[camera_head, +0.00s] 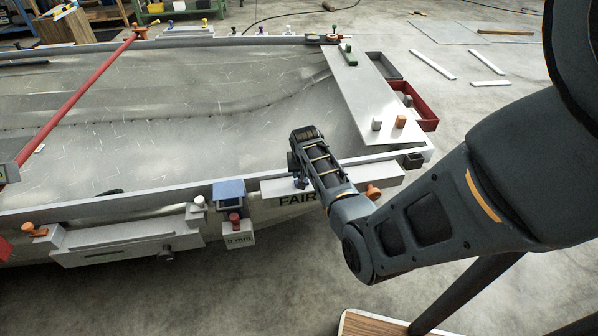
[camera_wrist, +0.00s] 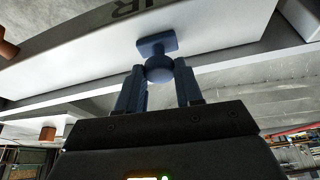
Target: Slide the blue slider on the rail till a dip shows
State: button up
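The blue slider (camera_wrist: 157,68), a rounded knob on a flat blue foot, sits against the pale rail (camera_wrist: 215,35) in the wrist view. The two fingers of my gripper (camera_wrist: 160,80) stand on either side of the knob, with no clear gap to it. In the head view my gripper (camera_head: 306,170) points at the near hull edge by the rail marked FAIR (camera_head: 295,199). My gripper mostly hides the slider there. The hull's metal skin (camera_head: 190,110) shows no clear dip.
An orange knob (camera_head: 374,192) sticks out at the rail's right. A blue-topped box (camera_head: 229,190) and a grey unit with an orange knob (camera_head: 115,242) stand left along the hull edge. A red bar (camera_head: 85,85) crosses the hull. A red bin (camera_head: 418,104) sits at the far right end.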

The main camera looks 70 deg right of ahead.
jog(key=o, duration=0.4)
jog(key=v, duration=0.7)
jog(key=shift+a+r, duration=0.2)
jog(key=shift+r, duration=0.15)
jog(key=shift+c, duration=0.2)
dwell(1.1)
